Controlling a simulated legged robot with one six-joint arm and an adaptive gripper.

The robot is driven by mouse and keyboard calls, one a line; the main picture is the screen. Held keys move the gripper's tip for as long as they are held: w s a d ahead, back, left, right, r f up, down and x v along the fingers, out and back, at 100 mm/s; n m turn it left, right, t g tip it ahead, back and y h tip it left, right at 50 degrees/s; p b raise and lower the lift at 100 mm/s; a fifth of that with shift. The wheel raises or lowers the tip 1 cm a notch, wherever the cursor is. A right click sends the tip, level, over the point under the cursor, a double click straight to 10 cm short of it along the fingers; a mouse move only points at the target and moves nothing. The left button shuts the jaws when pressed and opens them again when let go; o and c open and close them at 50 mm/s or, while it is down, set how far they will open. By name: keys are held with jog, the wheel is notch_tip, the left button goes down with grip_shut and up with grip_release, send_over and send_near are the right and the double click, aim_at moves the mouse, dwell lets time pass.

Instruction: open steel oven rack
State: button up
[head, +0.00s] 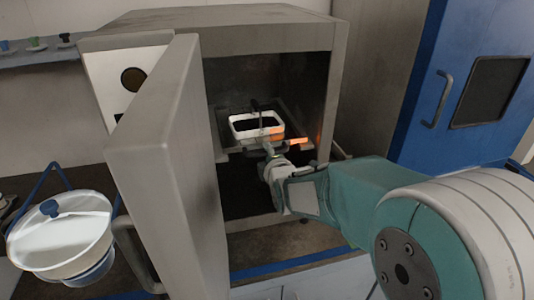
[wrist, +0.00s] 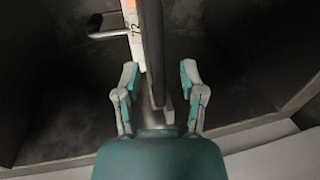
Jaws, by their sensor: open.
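The steel oven (head: 240,28) stands open, with its grey door (head: 155,165) swung out to the left. Inside, the steel rack (head: 222,157) sits at mid height and bears a white rectangular tray (head: 242,119) with a dark upright handle. My gripper (head: 270,149) reaches into the oven mouth at the rack's front edge. In the wrist view my gripper (wrist: 160,76) is open, with one finger on each side of a dark bar (wrist: 152,45), apparently the rack's front. The fingers look apart from it. The tray's edge, marked 72, shows beside the bar.
A white pail with a blue-knobbed lid (head: 60,235) is at the lower left, near the door handle (head: 135,255). A blue cabinet (head: 450,85) stands to the right. A shelf with small knobbed items (head: 38,55) is at the upper left. The oven's right wall (head: 318,90) is close to my arm.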

jog(key=shift+w+a+f, duration=0.1)
jog(key=shift+w+a, duration=0.05)
jog(key=shift+w, duration=0.5)
grip_shut()
jog(key=shift+s+f, duration=0.1)
jog(key=shift+s, duration=0.05)
